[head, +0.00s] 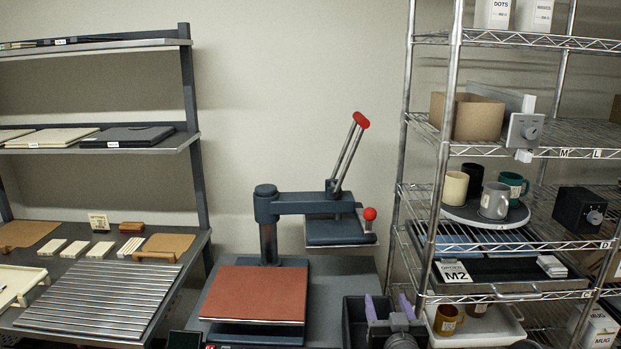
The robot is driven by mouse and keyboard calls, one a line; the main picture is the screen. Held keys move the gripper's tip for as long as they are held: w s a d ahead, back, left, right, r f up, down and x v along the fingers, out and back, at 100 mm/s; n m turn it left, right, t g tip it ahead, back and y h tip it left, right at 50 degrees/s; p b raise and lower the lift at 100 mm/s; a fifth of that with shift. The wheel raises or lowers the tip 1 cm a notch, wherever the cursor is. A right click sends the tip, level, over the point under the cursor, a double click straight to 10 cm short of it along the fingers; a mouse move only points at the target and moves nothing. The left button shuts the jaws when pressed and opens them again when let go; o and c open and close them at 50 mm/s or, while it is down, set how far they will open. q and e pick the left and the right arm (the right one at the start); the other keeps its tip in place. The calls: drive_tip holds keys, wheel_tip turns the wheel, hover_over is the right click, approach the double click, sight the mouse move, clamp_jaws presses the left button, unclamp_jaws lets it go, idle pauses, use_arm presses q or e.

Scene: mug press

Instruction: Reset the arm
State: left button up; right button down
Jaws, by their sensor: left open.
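My left gripper (388,303) shows at the bottom, right of centre. Its two purple fingers point up and stand apart, with nothing seen between them. It is in front of the press's right side, at or over a black bin (354,318); I cannot tell whether it touches the bin. The heat press (268,235) stands behind and to the left, with its red-brown lower pad (256,292) bare. Its upper plate (338,231) is swung to the right, clear of the pad. The red-tipped lever (346,155) is raised. My right gripper is not in view.
A wire rack (455,180) on the right holds several mugs on a round tray (470,216), boxes and trays. A dark shelf bench (195,150) on the left carries a ribbed mat (100,300) and small blocks. The space above the lower pad is clear.

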use_arm(q)
drive_tip(key=s+a+f+g+h, duration=0.1)
drive_tip(key=s+a+f+g, duration=0.15)
drive_tip(key=a+f, duration=0.65)
drive_tip(key=s+a+f+g, duration=0.1)
drive_tip(key=a+f+g, duration=0.3)
drive_tip(key=f, duration=0.9)
drive_tip(key=s+a+f+g, duration=0.3)
drive_tip(key=s+a+f, duration=0.4)
drive_tip(key=s+f, duration=0.25)
drive_tip(key=s+a+f+n+g+h, duration=0.1)
drive_tip(key=s+a+f+g, duration=0.1)
drive_tip(key=s, duration=1)
drive_tip(key=s+a+f+n+g+h, duration=0.1)
drive_tip(key=s+f+g, duration=0.3)
drive_tip(key=s, duration=0.9)
drive_tip(key=shift+s+a+f+g+h, duration=0.15)
drive_tip(key=shift+a+f+g+h, duration=0.15)
drive_tip(key=shift+a+g+h, duration=0.3)
drive_tip(key=shift+c, duration=0.2)
